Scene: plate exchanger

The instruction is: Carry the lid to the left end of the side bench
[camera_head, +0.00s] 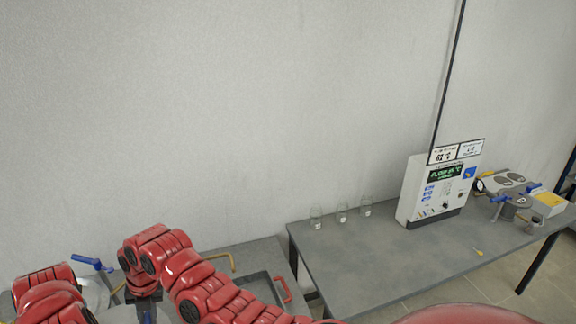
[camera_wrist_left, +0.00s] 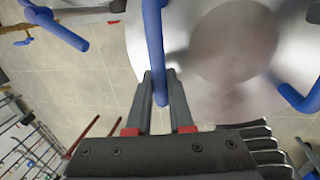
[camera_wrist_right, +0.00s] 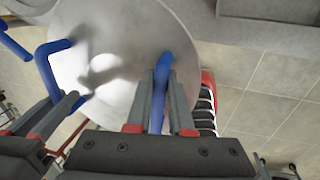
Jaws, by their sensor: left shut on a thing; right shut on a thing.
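The lid is a round silver metal disc with blue bar handles; it fills the upper right of the left wrist view (camera_wrist_left: 205,75) and the upper left of the right wrist view (camera_wrist_right: 105,40). My left gripper (camera_wrist_left: 160,88) is shut on one blue handle. My right gripper (camera_wrist_right: 158,88) is shut on the other blue handle. Tiled floor shows beyond the lid's edge in both wrist views. In the head view both red arms are at lower left and largely hide the lid. The side bench (camera_head: 385,265) is the grey table right of them.
Another grey table (camera_head: 255,258) with a red-handled tray (camera_head: 283,289) is left of the bench. The bench's front left is clear.

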